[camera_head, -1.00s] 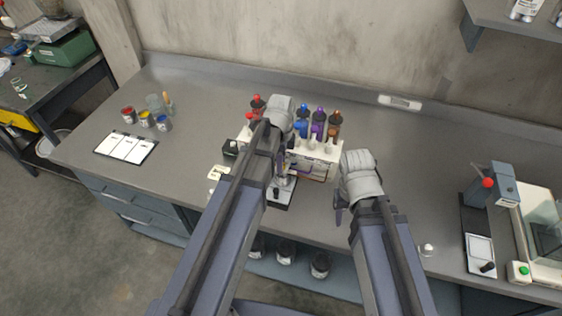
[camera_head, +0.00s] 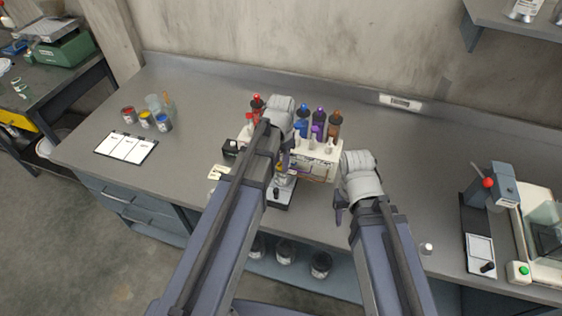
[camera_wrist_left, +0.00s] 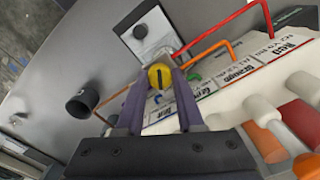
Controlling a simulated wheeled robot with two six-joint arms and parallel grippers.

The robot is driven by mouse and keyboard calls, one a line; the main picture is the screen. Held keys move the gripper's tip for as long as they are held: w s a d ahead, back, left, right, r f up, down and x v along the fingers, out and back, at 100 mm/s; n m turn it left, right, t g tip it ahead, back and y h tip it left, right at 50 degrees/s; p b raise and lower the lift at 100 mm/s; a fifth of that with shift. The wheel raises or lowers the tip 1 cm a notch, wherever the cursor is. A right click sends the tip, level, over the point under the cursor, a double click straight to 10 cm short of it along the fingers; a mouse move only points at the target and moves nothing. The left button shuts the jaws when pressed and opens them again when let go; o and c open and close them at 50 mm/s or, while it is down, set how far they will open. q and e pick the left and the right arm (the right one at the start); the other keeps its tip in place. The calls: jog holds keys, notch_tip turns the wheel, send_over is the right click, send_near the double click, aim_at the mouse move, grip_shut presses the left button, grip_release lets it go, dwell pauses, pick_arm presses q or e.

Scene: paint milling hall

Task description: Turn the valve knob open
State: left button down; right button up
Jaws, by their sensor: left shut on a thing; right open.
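The white paint dispenser (camera_head: 316,160) stands near the middle of the bench with several coloured bottles on top. Its front carries colour labels and bent coloured spouts in the left wrist view. My left gripper (camera_head: 284,162) is at its front, largely hidden by my arm in the head view. In the left wrist view its two purple fingers (camera_wrist_left: 158,92) are shut on a round yellow knob (camera_wrist_left: 160,75) with a dark slot-like mark. How far the knob is turned cannot be told. My right gripper (camera_head: 341,207) is open and empty, right of the dispenser.
A small scale (camera_head: 279,194) sits below the spouts and also shows in the left wrist view (camera_wrist_left: 147,35). A black cup (camera_wrist_left: 82,103) is beside it. Paint pots (camera_head: 146,119) and a card board (camera_head: 126,146) are left; a press-like device (camera_head: 490,188) is right.

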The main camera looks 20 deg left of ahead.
aim_at(281, 165)
pick_arm(q)
jog(key=n, duration=0.5)
jog(key=shift+n, duration=0.4)
dwell(0.4)
jog(key=c, duration=0.5)
grip_release()
jog(key=shift+c, duration=0.2)
jog(key=shift+r, duration=0.1)
notch_tip(281, 165, up, 8)
jog(key=p, duration=0.8)
jog(key=shift+f, duration=0.2)
